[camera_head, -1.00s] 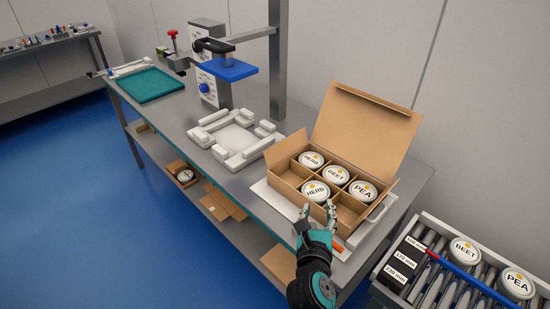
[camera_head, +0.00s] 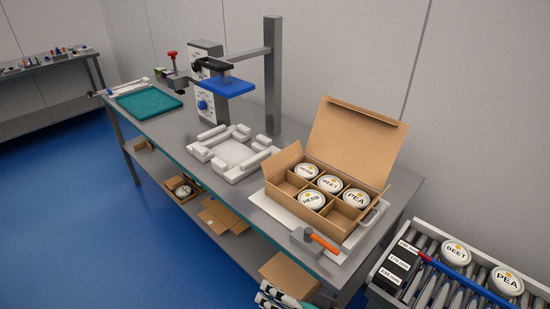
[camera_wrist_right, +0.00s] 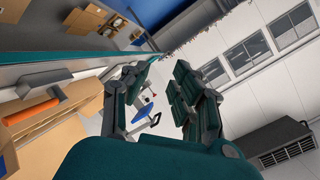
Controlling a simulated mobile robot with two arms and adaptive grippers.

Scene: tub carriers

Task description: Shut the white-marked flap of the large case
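The large case is a cardboard box (camera_head: 285,198) on the bench, split into compartments. Several round white tubs stand in it, marked HERB, BEET and PEA; a front-right compartment is empty. Its large flap (camera_head: 355,138) stands up open at the back, leaning away. I see no white mark on it. My right gripper (camera_head: 282,295) is at the bottom edge of the head view, partly cut off, below and in front of the case and apart from it. In the right wrist view its fingers (camera_wrist_right: 158,92) are spread with nothing between them. My left gripper is not in view.
A white frame fixture (camera_head: 233,152) and a press with a blue plate (camera_head: 228,87) stand to the left. A roller rack (camera_head: 455,272) with tubs stands at the right.

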